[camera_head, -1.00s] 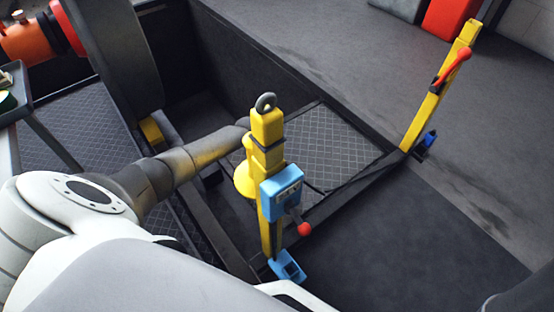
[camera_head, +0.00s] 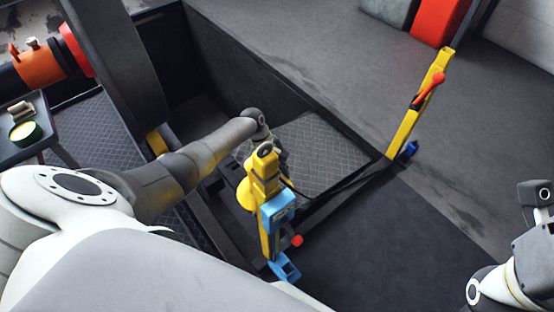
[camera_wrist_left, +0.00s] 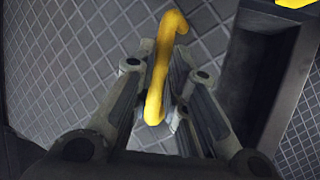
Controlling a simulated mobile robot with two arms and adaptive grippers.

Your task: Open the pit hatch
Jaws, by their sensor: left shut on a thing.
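The pit hatch (camera_head: 322,150) is a dark diamond-patterned plate behind the yellow post; I cannot tell whether it is lifted. It also fills much of the left wrist view (camera_wrist_left: 70,60). A bent yellow handle (camera_wrist_left: 168,35) stands out from the plate there. My left gripper (camera_wrist_left: 160,85) is shut on this handle, with its fingers on both sides of it. In the head view my left arm reaches over from the left, and its gripper is partly hidden behind the post. My right arm shows at the right edge, but its fingers are out of the picture.
A yellow post (camera_head: 264,190) with a blue box (camera_head: 277,210) and red knob (camera_head: 297,240) stands close to my left arm. Another yellow post (camera_head: 405,130) with a red lever stands at the hatch's far right. The right floor is clear.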

